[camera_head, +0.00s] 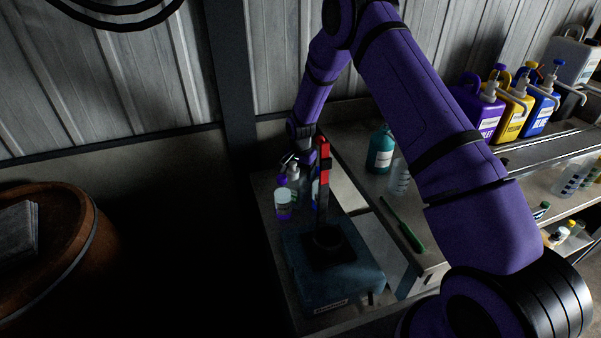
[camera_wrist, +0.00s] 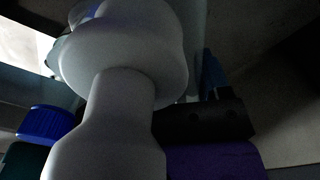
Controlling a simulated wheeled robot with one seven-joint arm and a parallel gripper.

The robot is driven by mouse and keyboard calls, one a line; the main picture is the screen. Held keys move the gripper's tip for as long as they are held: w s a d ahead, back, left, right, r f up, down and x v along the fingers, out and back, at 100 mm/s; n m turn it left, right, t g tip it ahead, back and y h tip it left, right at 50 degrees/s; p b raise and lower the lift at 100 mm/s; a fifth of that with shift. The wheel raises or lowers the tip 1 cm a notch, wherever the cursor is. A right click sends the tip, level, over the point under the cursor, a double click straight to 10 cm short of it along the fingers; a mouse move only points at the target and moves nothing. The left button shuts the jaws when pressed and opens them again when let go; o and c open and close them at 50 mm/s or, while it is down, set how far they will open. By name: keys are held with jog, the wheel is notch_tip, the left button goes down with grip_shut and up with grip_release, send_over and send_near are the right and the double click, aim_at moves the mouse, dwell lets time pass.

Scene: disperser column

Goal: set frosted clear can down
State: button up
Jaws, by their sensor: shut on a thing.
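My gripper (camera_head: 295,164) is at the end of my purple arm, low over the bench left of the disperser column. It is shut on a pale, frosted-looking can (camera_wrist: 112,115), which fills the middle of the wrist view with a wide round part and a narrower neck. In the head view the can (camera_head: 293,173) shows only as a small greyish shape among the jaws. I cannot tell whether its base touches the bench. The disperser, with a blue base (camera_head: 335,275) and a dark column with a red part (camera_head: 323,160), stands close to its right.
A teal bottle (camera_head: 380,150), a frosted beaker (camera_head: 398,178) and a green tool (camera_head: 403,231) are on the right bench. Purple, yellow and blue pump jugs (camera_head: 511,116) stand farther right.

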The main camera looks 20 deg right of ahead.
jog(key=shift+f, duration=0.15)
jog(key=o, duration=1)
jog(key=shift+c, duration=0.2)
jog(key=s+d+r+n+t, duration=0.1)
jog(key=s+r, duration=0.2)
jog(key=r, duration=1)
jog(key=s+r+n, duration=0.1)
jog(key=s+r, duration=0.2)
jog(key=r, duration=1)
jog(key=s+d+r+n+t, duration=0.2)
jog(key=s+r, duration=0.9)
jog(key=r, duration=0.2)
jog(key=s+d+r+n+t, duration=0.1)
jog(key=s+r+n, duration=0.1)
jog(key=s, duration=1.1)
jog(key=s+d+r+n+t, duration=0.1)
jog(key=s+r+n, duration=0.2)
jog(key=s, duration=1.1)
jog(key=shift+r, duration=0.65)
